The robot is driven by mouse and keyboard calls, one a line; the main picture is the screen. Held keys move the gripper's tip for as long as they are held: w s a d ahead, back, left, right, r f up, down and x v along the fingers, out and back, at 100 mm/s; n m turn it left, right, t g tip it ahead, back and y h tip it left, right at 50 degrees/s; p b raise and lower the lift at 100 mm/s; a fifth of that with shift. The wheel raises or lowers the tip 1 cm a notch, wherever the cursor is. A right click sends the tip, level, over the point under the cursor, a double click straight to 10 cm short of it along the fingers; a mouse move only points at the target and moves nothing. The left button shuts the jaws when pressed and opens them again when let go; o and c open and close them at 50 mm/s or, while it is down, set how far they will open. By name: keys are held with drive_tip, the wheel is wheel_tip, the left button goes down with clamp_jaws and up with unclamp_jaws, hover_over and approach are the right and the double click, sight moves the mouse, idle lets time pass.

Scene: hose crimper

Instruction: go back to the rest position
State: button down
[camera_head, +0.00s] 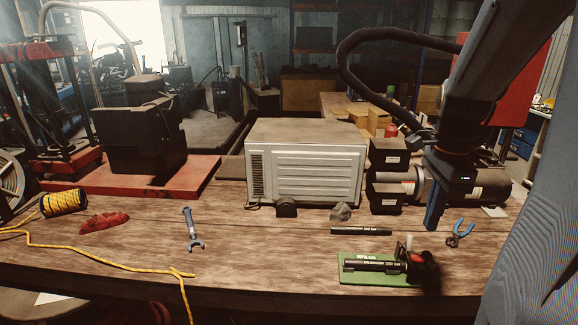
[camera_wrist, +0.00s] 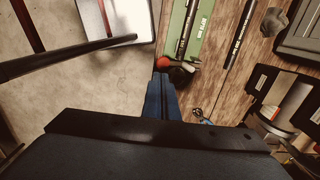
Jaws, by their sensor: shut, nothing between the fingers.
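My gripper (camera_head: 431,222) hangs pointing down over the right part of the workbench. Its blue fingers are shut with nothing between them, as they also show in the wrist view (camera_wrist: 161,90). The green base (camera_head: 352,279) of the crimper stands at the bench's front edge, below and left of the gripper. A black hose (camera_head: 372,265) lies on it, and a red-ended lever (camera_wrist: 162,63) sits at its right end. A second black hose (camera_head: 361,231) lies loose on the wood behind the base. The gripper is apart from all of these.
Blue pliers (camera_head: 459,233) lie right of the gripper. Black boxes (camera_head: 387,198) and a grey cylindrical motor (camera_head: 480,186) stand close behind it. A white ribbed case (camera_head: 306,165) stands mid-bench. A blue wrench (camera_head: 191,229) and yellow rope (camera_head: 64,203) lie left. The bench front-centre is clear.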

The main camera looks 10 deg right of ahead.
drive_tip(key=a+f+n+b, duration=0.3)
drive_tip(key=a+f+n, duration=0.3)
drive_tip(key=a+n, duration=0.1)
drive_tip(key=w+a+f+n+t+b, duration=0.1)
drive_tip(key=a+f+n+b, duration=0.3)
drive_tip(key=a+f+n, duration=0.2)
drive_tip(key=w+a+f+n+b, duration=0.1)
drive_tip(key=a+f+n+b, duration=0.2)
drive_tip(key=a+f+n, duration=0.4)
drive_tip(key=shift+a+n, duration=0.6)
drive_tip(key=shift+a, duration=0.75)
